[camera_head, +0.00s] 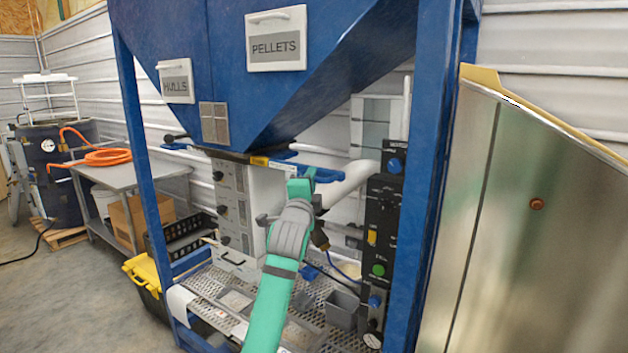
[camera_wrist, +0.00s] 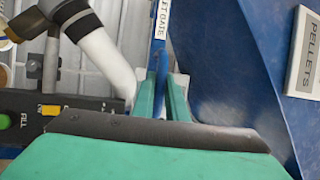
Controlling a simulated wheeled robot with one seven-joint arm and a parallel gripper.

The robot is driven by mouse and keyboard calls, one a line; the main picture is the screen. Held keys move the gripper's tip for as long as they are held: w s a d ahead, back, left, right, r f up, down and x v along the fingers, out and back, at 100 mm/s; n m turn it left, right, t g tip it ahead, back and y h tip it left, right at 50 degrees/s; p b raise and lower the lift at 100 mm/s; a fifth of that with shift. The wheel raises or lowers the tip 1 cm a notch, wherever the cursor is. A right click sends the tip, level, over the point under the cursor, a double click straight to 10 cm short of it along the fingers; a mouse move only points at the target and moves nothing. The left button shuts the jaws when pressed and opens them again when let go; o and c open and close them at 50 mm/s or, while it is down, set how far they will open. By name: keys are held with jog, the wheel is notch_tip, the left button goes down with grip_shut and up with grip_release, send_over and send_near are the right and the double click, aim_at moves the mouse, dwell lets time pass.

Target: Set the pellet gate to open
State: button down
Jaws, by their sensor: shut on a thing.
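The blue hopper carries a PELLETS sign (camera_head: 276,39), and the sign's edge also shows in the wrist view (camera_wrist: 305,60). Below the hopper is the blue pellet gate handle (camera_head: 326,175), by a yellow and white label strip (camera_head: 272,165). In the wrist view the label (camera_wrist: 161,18) reads "...LET GATE". My green gripper (camera_head: 302,182) is at the handle, and its fingers (camera_wrist: 162,92) are shut on the blue bar between them. The fingers hide part of the bar, and I cannot tell the gate's position.
A white pipe (camera_head: 352,180) runs close right of my gripper. A black control panel (camera_head: 382,225) with knobs and a green button stands beyond it. A grey box with knobs (camera_head: 236,205) is at left. Blue frame posts (camera_head: 140,150) flank the space, with a perforated shelf below.

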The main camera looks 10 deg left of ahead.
jog(key=c, duration=1.8)
grip_release()
jog(key=shift+s+d, duration=0.1)
jog(key=shift+d, duration=0.3)
jog(key=shift+o, duration=0.2)
jog(key=shift+a, duration=0.2)
jog(key=s+f, duration=0.2)
jog(key=s, duration=0.8)
jog(key=shift+s+a, duration=0.3)
jog(key=shift+a, duration=0.05)
